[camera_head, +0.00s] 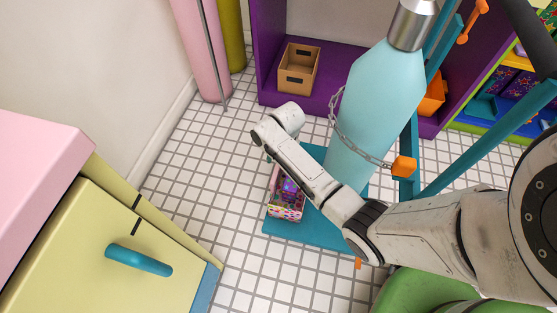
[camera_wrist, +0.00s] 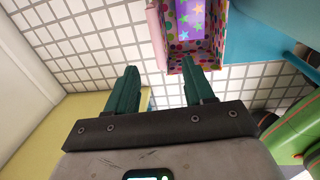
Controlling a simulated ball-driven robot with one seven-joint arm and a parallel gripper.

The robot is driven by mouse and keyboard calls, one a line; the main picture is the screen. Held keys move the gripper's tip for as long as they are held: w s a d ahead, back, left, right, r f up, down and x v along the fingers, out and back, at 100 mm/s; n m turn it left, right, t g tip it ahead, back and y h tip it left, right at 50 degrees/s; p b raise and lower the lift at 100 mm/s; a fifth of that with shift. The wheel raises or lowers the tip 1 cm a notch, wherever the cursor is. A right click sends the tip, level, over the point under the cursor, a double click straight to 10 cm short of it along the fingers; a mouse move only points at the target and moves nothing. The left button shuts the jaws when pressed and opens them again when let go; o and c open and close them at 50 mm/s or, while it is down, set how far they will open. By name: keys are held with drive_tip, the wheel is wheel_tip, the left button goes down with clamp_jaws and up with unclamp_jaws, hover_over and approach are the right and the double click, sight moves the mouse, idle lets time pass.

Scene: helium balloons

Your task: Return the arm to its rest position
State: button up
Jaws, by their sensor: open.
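My arm (camera_head: 310,175) reaches from the right edge across the middle of the head view, in front of the helium cylinder and the blue base. My gripper (camera_wrist: 160,80) shows in the wrist view with its two dark green fingers wide apart and nothing between them. In the head view the gripper is mostly hidden behind the wrist link. The box (camera_wrist: 218,62) also shows beyond the right fingertip in the wrist view; I cannot tell the distance.
A large light-blue cylinder (camera_head: 378,105) with a chain (camera_head: 350,142) stands right beside the arm. A yellow cabinet (camera_head: 80,250) with a pink top (camera_head: 40,150) is at left. A purple shelf (camera_head: 268,60) holds a cardboard box (camera_head: 298,72). White tiled floor (camera_head: 200,170) is clear between.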

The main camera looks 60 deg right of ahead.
idle(0.5)
drive_tip(key=s+a+r+m, duration=0.2)
drive_tip(key=a+m, duration=0.3)
drive_tip(key=a, duration=0.2)
drive_tip(key=s+a+r+m, duration=0.1)
drive_tip(key=s+a+m, duration=0.25)
drive_tip(key=a, duration=0.25)
drive_tip(key=s+a+r+m, duration=0.3)
drive_tip(key=s+m, duration=0.3)
drive_tip(key=m, duration=0.1)
drive_tip(key=s+d+r+m, duration=0.2)
drive_tip(key=s+r+m, duration=0.3)
drive_tip(key=s+m, duration=0.25)
wheel_tip(320, 180, up, 24)
drive_tip(key=p, duration=2.3)
drive_tip(key=shift+d+f+n+h, duration=0.15)
drive_tip(key=shift+n+h, duration=0.15)
